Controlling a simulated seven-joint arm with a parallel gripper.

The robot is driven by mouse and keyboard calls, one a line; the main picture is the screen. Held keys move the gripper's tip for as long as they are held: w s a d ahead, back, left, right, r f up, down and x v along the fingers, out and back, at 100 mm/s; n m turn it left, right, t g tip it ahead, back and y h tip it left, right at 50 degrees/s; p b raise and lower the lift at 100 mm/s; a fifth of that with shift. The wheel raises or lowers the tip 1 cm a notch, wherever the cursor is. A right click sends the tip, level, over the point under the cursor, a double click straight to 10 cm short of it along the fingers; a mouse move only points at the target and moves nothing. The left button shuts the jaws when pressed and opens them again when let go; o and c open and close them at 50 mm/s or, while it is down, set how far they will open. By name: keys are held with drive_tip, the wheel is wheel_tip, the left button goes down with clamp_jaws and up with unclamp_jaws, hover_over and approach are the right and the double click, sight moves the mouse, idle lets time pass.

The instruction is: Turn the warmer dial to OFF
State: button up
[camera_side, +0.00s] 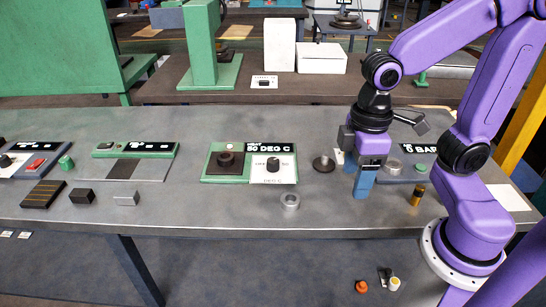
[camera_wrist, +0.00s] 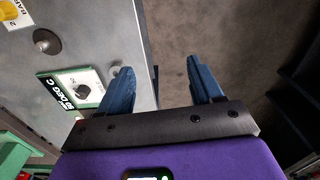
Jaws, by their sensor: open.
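The warmer (camera_side: 222,178) is a green panel on the grey bench with a black label reading 50 DEG C and a dark round fixture at its left. Its dial (camera_side: 273,164) is a small black knob on a white plate; where it points is too small to tell. In the wrist view the dial (camera_wrist: 82,91) lies left of the left finger, partly bordered by it. My gripper (camera_side: 361,185) has blue fingers, points down and stands to the right of the warmer, apart from the dial. In the wrist view my gripper (camera_wrist: 159,66) is open with nothing between its fingers.
A dark round knob-like piece (camera_side: 323,163) stands between the warmer and my gripper. A metal ring (camera_side: 290,201) lies in front of the warmer. A brass cylinder (camera_side: 417,195) and another green-buttoned panel (camera_side: 421,168) are at the right. The bench front edge is close.

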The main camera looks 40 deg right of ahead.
drive_tip(key=w+a+r+m, duration=0.1)
drive_tip(key=w+m, duration=0.3)
drive_tip(key=w, duration=0.6)
drive_tip(key=m, duration=0.9)
hover_over(273, 160)
wheel_tip(273, 160, down, 18)
drive_tip(key=shift+r, duration=0.25)
drive_tip(key=c, duration=1.1)
